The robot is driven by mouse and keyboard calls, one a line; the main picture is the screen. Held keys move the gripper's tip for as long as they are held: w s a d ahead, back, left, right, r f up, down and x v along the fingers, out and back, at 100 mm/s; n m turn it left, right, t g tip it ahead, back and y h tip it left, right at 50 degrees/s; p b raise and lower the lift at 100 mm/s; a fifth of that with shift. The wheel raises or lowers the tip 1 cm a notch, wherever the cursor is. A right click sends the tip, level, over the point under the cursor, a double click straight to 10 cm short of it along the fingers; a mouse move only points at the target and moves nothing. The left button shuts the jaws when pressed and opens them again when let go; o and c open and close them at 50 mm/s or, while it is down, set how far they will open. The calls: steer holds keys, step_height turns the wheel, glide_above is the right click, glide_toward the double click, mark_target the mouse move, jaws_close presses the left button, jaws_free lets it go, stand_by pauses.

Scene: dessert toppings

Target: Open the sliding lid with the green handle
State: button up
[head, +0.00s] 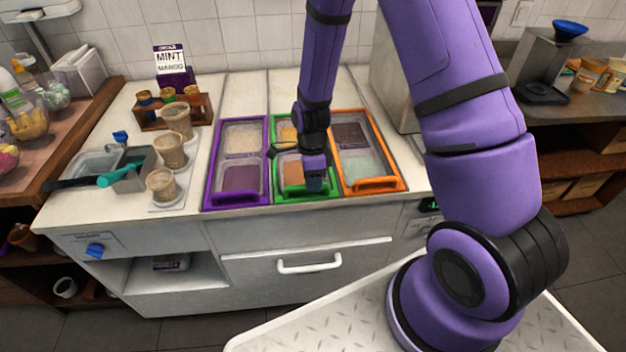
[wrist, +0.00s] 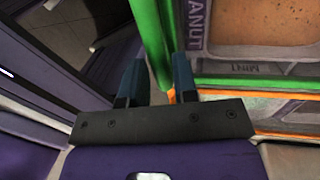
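The sliding lid with the green handle is the middle one of three in the counter, with a green frame and clear panels (head: 290,165). Its green handle (head: 290,191) runs along the near edge. My gripper (head: 314,182) points down at the right end of that handle and covers part of it. In the wrist view my gripper (wrist: 157,72) has its two fingers apart. A green bar (wrist: 152,35) runs between them, closer to the right finger. I cannot tell whether either finger touches it. Brown topping (wrist: 260,28) shows beside the bar.
A purple-framed lid (head: 211,170) is left of the green one, and an orange-framed lid (head: 398,166) is close on the right. Paper cups (head: 170,150) and a small wooden rack (head: 155,119) stand on the left of the counter. A drawer handle (head: 309,264) sticks out below.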

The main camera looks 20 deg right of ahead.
jaws_close()
steer(key=shift+w, duration=0.1)
